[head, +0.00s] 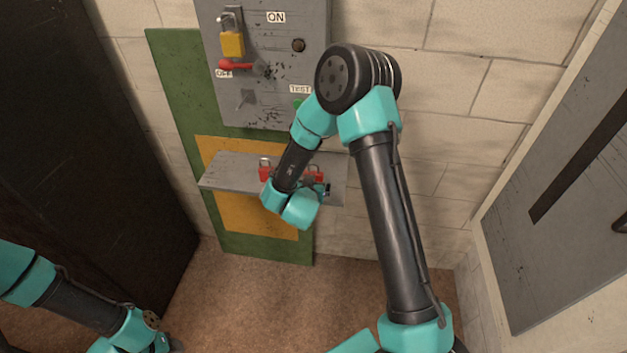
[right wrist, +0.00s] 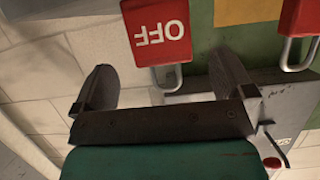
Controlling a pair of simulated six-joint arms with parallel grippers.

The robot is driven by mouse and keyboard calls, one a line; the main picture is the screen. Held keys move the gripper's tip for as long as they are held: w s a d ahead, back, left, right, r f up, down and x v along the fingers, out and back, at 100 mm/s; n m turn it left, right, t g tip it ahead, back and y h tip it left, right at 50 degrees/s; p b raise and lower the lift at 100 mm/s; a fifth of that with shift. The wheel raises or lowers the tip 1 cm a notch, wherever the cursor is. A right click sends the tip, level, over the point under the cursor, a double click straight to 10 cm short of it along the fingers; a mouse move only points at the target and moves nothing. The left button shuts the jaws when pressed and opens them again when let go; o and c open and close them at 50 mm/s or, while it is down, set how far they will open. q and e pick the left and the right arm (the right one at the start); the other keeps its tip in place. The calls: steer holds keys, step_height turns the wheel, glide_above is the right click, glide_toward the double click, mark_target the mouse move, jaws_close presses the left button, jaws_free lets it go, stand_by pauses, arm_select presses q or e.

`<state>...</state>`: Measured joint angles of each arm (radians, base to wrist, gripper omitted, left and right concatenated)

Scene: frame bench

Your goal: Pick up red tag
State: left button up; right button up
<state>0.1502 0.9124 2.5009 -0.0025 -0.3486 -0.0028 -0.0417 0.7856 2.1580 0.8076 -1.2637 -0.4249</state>
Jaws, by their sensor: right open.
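A red tag (right wrist: 157,30) with white OFF lettering shows upside down at the top middle of the right wrist view. A grey metal loop (right wrist: 168,82) shows just below it, beside its lower edge. My right gripper (right wrist: 162,72) is open, with one finger on each side of the tag's lower end and gaps at both sides. In the head view, red pieces (head: 315,173) on the grey shelf (head: 230,170) are partly hidden by my right wrist. My left arm is at the lower left of the head view; its gripper is out of frame.
A red padlock (head: 265,170) stands on the shelf, left of my right wrist; a red padlock (right wrist: 303,20) also shows in the wrist view. A dark cabinet (head: 80,150) stands left.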

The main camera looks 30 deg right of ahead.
mark_target(314, 173)
steer(key=shift+w+d, duration=0.1)
steer(key=shift+x, duration=2.5)
steer(key=shift+f, duration=0.1)
steer(key=c, duration=1.1)
steer(key=shift+r, duration=1.7)
steer(key=s+a, duration=0.4)
steer(key=s, duration=0.3)
steer(key=s+a+r, duration=0.1)
steer(key=s+a, duration=0.3)
steer(key=s, duration=0.3)
steer(key=shift+r, duration=0.35)
